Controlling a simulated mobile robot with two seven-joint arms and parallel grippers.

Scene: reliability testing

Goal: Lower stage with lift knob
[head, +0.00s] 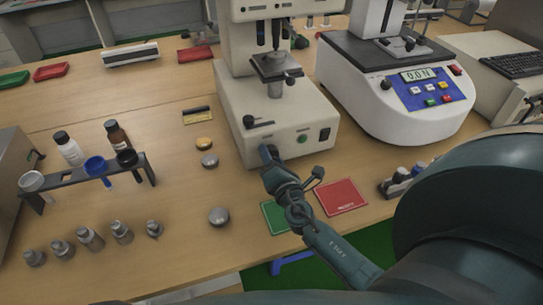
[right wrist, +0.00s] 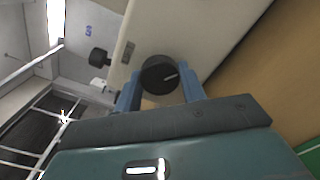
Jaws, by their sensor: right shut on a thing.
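The test machine (head: 232,110) is white, with a small dark stage (head: 276,66) on a short metal post above its base. My right gripper (head: 268,154) is at the lower front left of that base. In the right wrist view, my right gripper (right wrist: 161,88) is shut on a round black knob (right wrist: 158,74) with a white pointer line, one blue finger on each side. I take this as the lift knob; in the head view the gripper hides it. My left gripper is not in view.
A green pad (head: 277,217) and a red pad (head: 341,196) lie below my right gripper. A force tester (head: 395,95) stands to the right. Several metal weights (head: 89,238) and a bottle rack (head: 82,176) are at left. A black side knob (head: 248,121) is on the base.

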